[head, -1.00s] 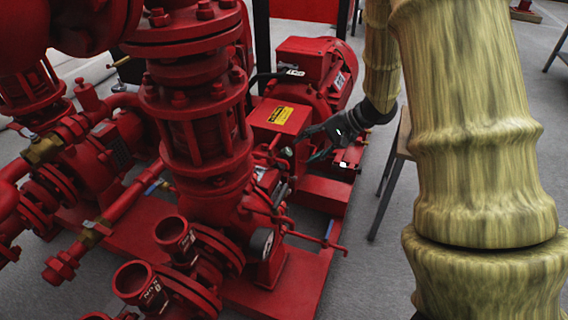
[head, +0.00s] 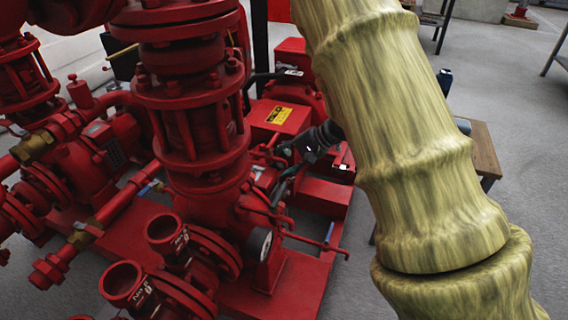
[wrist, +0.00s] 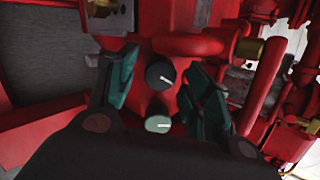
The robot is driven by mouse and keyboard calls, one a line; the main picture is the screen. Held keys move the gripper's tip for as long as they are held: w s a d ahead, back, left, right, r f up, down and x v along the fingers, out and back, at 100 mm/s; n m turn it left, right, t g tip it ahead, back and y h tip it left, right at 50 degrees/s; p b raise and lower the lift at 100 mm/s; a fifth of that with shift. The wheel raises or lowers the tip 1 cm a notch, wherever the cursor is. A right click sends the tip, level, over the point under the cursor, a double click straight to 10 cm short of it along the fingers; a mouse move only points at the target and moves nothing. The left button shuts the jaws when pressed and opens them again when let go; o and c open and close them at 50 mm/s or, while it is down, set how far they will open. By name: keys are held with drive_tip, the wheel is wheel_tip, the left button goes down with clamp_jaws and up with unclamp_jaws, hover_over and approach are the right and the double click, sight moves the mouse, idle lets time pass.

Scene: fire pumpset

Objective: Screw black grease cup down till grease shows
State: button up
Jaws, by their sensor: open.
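In the wrist view, a black round cap with a white mark (wrist: 160,75), which looks like the black grease cup, sits on a red housing. A second, grey-green round cap with a white mark (wrist: 157,124) shows nearer the palm. My gripper (wrist: 161,60) is open, its two green-padded fingers on either side of the black cap, with gaps between pads and cap. No grease is visible. In the head view my gripper (head: 285,178) is beside the pump's red bearing area, and the caps are too small or hidden to make out there.
The red pump column (head: 195,110) stands left of my gripper. A red box with a yellow label (head: 278,116) is just behind it. Thin red pipework (head: 300,238) runs in front. A wooden table (head: 484,150) stands right, behind my arm. Grey floor is open farther right.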

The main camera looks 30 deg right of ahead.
drive_tip(key=c, duration=1)
drive_tip(key=shift+s+d+f+m+p, duration=0.1)
drive_tip(key=shift+s+d+m+p, duration=0.1)
drive_tip(key=shift+m+p, duration=0.45)
drive_tip(key=shift+m+t+p, duration=0.3)
drive_tip(key=shift+m+p, duration=0.45)
drive_tip(key=shift+m, duration=0.1)
drive_tip(key=shift+m+p, duration=0.35)
drive_tip(key=shift+m, duration=0.25)
drive_tip(key=shift+a, duration=0.1)
